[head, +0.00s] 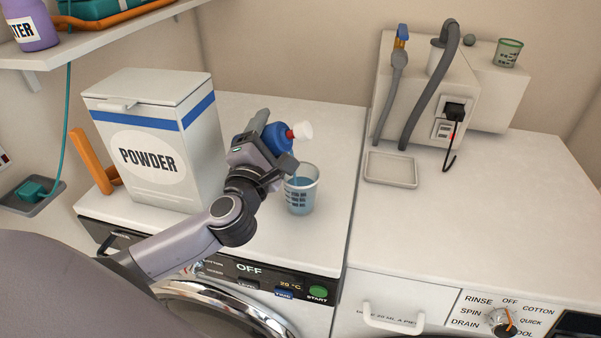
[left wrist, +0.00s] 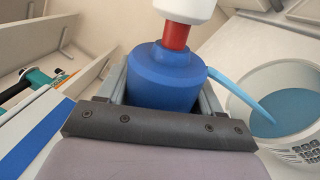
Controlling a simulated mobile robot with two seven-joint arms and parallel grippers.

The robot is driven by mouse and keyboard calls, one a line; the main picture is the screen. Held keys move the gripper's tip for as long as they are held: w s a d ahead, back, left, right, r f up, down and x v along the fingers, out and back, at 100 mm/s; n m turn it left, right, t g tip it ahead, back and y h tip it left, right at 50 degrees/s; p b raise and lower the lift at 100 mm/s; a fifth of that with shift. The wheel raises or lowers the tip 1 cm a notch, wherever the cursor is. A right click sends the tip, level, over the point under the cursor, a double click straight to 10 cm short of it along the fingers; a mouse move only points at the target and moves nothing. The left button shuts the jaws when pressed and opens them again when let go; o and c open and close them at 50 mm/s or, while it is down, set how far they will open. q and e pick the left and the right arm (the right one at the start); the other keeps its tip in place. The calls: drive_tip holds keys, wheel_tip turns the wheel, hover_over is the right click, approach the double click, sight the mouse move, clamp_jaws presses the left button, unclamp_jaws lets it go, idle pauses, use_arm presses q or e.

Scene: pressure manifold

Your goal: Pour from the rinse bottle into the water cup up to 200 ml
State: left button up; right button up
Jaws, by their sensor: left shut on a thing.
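The rinse bottle (head: 278,138) is blue with a red neck and white cap. It is tilted above the left machine's top, its cap towards the right. My left gripper (head: 262,150) is shut on it; the bottle also fills the middle of the left wrist view (left wrist: 165,82). The water cup (head: 301,190), clear with dark marks, stands just below and right of the gripper. In the left wrist view the cup (left wrist: 290,80) holds blue liquid. A light blue arc (left wrist: 245,92) runs from beside the bottle into the cup. The fill mark is not readable.
A white powder box (head: 160,140) stands left of the gripper on the left machine's top. A shallow tray (head: 391,169) and a box with hoses (head: 430,90) are to the right. A green-rimmed cup (head: 508,53) stands on the back ledge. The right machine's top is mostly clear.

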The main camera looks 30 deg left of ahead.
use_arm(q)
drive_tip(key=shift+d+r+m, duration=0.1)
drive_tip(key=shift+r+m, duration=0.2)
drive_tip(key=shift+m, duration=0.8)
idle(2.0)
